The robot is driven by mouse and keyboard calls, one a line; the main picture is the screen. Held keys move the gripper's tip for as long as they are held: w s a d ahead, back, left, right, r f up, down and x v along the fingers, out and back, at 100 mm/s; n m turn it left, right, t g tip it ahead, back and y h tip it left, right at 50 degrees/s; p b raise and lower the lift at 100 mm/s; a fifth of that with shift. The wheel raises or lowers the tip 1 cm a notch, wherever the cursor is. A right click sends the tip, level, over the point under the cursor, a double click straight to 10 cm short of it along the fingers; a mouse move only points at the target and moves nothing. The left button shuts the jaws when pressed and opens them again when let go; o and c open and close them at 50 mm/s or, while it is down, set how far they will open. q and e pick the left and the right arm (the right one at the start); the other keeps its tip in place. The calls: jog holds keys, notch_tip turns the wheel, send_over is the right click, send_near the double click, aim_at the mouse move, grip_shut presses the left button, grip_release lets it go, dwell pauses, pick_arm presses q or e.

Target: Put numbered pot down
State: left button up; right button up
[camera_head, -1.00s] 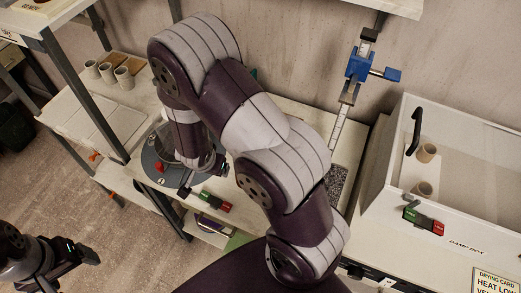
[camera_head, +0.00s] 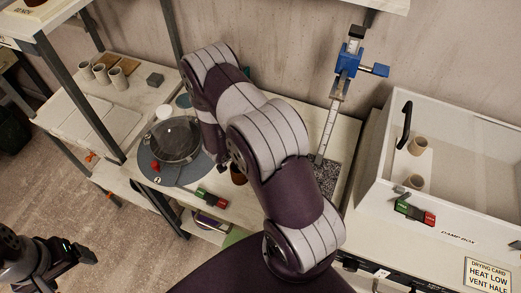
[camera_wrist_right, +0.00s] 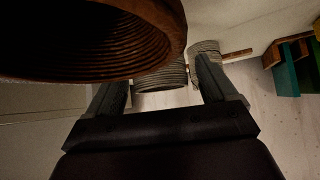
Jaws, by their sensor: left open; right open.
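A brown pot (camera_head: 238,176) stands on the bench just right of the round grey turntable, partly hidden behind my right arm. In the right wrist view a brown pot with a ribbed inside (camera_wrist_right: 95,45) fills the upper left, very close to the camera. No number on it shows. My right gripper (camera_wrist_right: 160,80) is open, its two fingers apart with nothing between them, below and beside that rim. In the head view it is mostly hidden by my arm. My left gripper (camera_head: 88,254) is open and empty at the lower left, over the floor.
A clear glass dome (camera_head: 174,140) sits on the turntable (camera_head: 190,176). Several grey clay cups (camera_head: 120,78) stand at the back left. A green and red switch block (camera_head: 211,197) lies at the front edge. The damp box (camera_head: 465,150) stands right, a blue gauge (camera_head: 347,62) behind.

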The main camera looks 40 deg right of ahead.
jog(key=shift+w+d+f, duration=0.1)
jog(key=shift+d+f, duration=0.05)
jog(key=shift+f, duration=0.05)
jog(key=c, duration=1.2)
